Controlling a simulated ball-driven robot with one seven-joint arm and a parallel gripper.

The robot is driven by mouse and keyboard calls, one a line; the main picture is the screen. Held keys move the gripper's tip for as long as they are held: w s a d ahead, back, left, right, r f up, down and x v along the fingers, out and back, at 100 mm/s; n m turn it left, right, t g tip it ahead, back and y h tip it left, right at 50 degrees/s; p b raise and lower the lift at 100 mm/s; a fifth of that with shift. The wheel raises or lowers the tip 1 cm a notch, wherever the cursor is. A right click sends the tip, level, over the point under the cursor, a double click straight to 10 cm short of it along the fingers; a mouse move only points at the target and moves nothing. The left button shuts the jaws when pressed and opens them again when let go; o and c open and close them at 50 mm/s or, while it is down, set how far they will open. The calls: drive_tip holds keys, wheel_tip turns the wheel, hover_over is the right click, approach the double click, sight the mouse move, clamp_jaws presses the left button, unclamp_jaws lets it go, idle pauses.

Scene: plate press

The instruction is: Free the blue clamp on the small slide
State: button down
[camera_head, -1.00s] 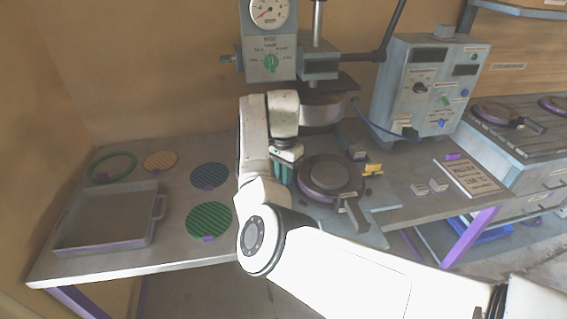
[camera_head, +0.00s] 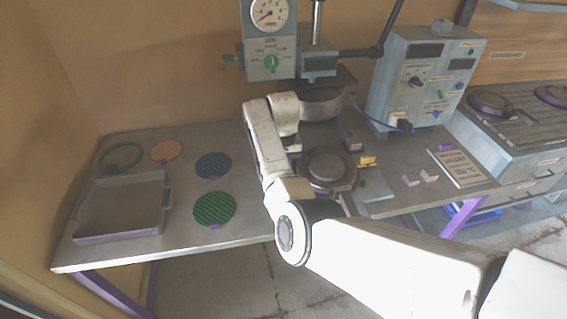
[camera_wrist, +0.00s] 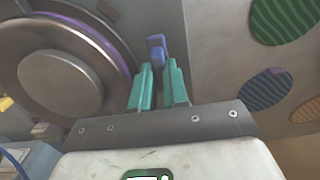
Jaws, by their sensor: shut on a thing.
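The blue clamp (camera_wrist: 157,45) is a small upright blue piece in the wrist view, beside the round metal plate (camera_wrist: 60,82). My gripper (camera_wrist: 158,66) has two green fingers, one on each side of the clamp, and is shut on it. In the head view the round plate (camera_head: 327,168) sits on the small slide (camera_head: 372,190) below the press. My arm hides the clamp and my fingertips there. I cannot tell whether the clamp is loose from the slide.
The press column with its gauge (camera_head: 268,12) rises behind my gripper. A grey control box (camera_head: 421,75) stands to its right. Patterned discs (camera_head: 214,208) and an empty tray (camera_head: 75,240) lie on the table at left. A small yellow part (camera_head: 367,161) is right of the plate.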

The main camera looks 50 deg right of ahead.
drive_tip(key=shift+n, duration=0.4)
drive_tip(key=shift+r, duration=0.1)
drive_tip(key=c, duration=1.1)
unclamp_jaws()
wheel_tip(320, 180, up, 11)
drive_tip(key=shift+f+b, duration=0.15)
drive_tip(key=shift+b, duration=0.45)
